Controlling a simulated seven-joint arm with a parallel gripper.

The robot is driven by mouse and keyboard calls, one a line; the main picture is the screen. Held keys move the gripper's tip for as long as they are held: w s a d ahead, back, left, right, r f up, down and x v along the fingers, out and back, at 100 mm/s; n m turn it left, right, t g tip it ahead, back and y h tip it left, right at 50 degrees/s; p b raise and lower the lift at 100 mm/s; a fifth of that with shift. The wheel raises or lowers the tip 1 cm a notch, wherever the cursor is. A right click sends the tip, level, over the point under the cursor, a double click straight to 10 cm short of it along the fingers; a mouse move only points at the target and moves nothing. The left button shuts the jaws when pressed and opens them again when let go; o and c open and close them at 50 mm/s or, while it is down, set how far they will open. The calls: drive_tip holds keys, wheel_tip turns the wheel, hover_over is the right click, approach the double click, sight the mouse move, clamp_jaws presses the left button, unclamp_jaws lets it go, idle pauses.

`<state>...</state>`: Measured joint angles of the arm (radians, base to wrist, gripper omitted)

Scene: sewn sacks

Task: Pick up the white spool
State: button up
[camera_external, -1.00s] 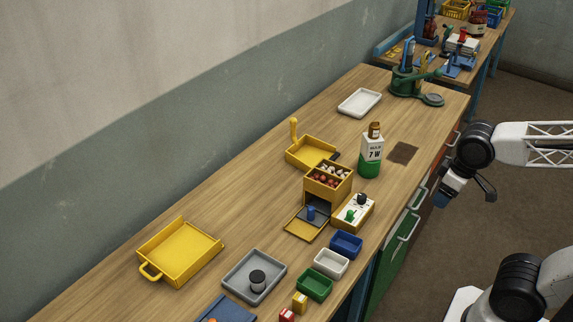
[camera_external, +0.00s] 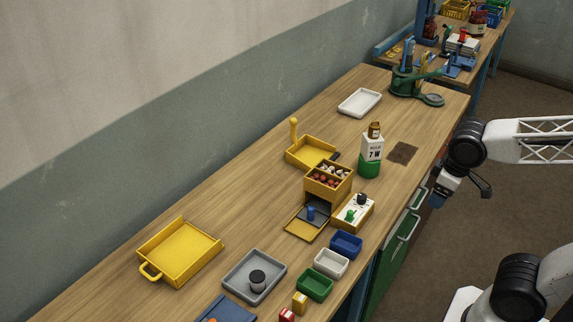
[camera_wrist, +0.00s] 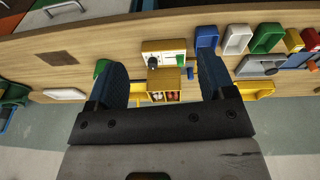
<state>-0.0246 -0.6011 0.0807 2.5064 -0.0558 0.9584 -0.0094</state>
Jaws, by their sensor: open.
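I cannot make out a separate white spool for certain. Small red and whitish pieces fill the top of a yellow box (camera_external: 328,180); the wrist view shows this box (camera_wrist: 163,80) between my fingers, farther off. A blue peg-like piece (camera_external: 311,212) stands on the dark sloped plate before the box. A dark cylinder with a grey lower part (camera_external: 257,281) stands in a grey tray (camera_external: 236,292). My gripper (camera_external: 438,198) hangs off the bench's right edge. In the wrist view my gripper (camera_wrist: 162,62) is open, with nothing between its fingers.
A white panel with a green knob (camera_external: 355,212) and blue, white and green bins line the front edge.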

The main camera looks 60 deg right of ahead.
drive_tip(key=w+a+f+n+g+h, duration=0.2)
drive_tip(key=w+a+n+h, duration=0.35)
drive_tip(key=w, duration=0.55)
drive_tip(key=n+t+h, duration=0.5)
drive_tip(key=n+t, duration=0.3)
drive_tip(key=n, duration=1.2)
approach(256, 278)
drive_tip(key=x, duration=0.3)
drive_tip(key=shift+s+r+y, duration=0.1)
drive_tip(key=shift+y, duration=0.15)
drive_tip(key=shift+x, duration=1.35)
